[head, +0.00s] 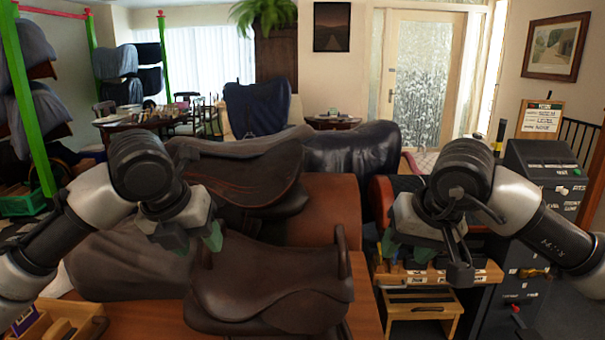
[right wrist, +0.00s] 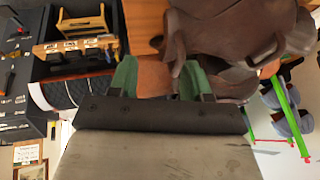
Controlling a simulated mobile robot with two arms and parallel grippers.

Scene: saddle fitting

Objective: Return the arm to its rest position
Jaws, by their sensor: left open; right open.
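My left gripper (head: 199,238) hangs over the left side of the saddles, with a green finger pad showing. It is open, and I see nothing between its fingers. My right gripper (head: 422,258) is to the right of the brown saddle (head: 270,285), apart from it. In the right wrist view its two green fingers (right wrist: 157,80) are spread with nothing held between them. The brown saddle lies on the wooden table (head: 365,310) in front. A larger dark saddle (head: 240,170) is behind it, near my left arm.
A tool rack (head: 440,275) and wooden stool (head: 420,312) stand below my right gripper. A dark cabinet (head: 530,250) is at the right. A black saddle (head: 355,150) is further back. A wooden box (head: 75,318) sits at the lower left. A green post (head: 28,110) stands at the left.

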